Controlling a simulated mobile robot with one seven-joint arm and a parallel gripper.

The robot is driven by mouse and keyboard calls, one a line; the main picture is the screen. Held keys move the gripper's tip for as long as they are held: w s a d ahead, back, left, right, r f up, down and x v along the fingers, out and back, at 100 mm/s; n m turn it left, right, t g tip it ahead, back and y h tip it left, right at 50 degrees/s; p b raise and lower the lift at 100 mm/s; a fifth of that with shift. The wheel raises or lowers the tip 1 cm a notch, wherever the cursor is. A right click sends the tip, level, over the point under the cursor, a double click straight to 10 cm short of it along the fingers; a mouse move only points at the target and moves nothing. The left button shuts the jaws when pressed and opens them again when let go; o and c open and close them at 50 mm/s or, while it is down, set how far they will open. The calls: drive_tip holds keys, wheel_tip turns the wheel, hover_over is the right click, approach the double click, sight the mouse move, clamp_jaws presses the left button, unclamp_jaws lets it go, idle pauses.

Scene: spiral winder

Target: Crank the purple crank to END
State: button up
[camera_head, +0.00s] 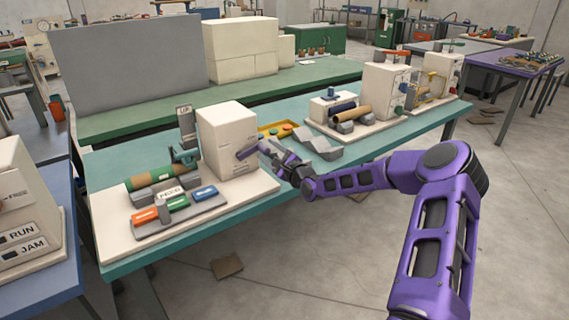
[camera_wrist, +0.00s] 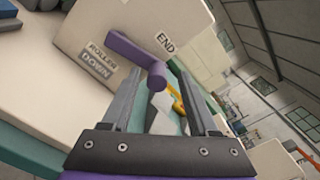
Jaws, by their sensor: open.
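The purple crank (camera_wrist: 140,58) is on the side of a cream box (camera_head: 222,135), which stands on a cream base board on the teal table. In the wrist view its arm slants down to the right and ends in a round knob between my fingers. An "END" label (camera_wrist: 166,42) is on the box just above and right of the crank, and a "ROLLER DOWN" label (camera_wrist: 101,60) is to its left. My gripper (camera_wrist: 172,85) is open, with its fingers on either side of the knob. I cannot tell whether they touch it. In the head view my gripper (camera_head: 270,155) partly hides the crank (camera_head: 247,150).
A green roller (camera_head: 150,168) and a panel of coloured switches (camera_head: 180,212) sit left of the box. A yellow tray (camera_head: 280,130) and a grey wavy block (camera_head: 315,145) lie behind my gripper. Other machines stand farther right.

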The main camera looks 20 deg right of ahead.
drive_tip(key=p+v, duration=0.1)
drive_tip(key=v, duration=1.5)
drive_tip(key=shift+s, duration=0.2)
drive_tip(key=shift+r, duration=0.1)
drive_tip(key=shift+c, duration=0.3)
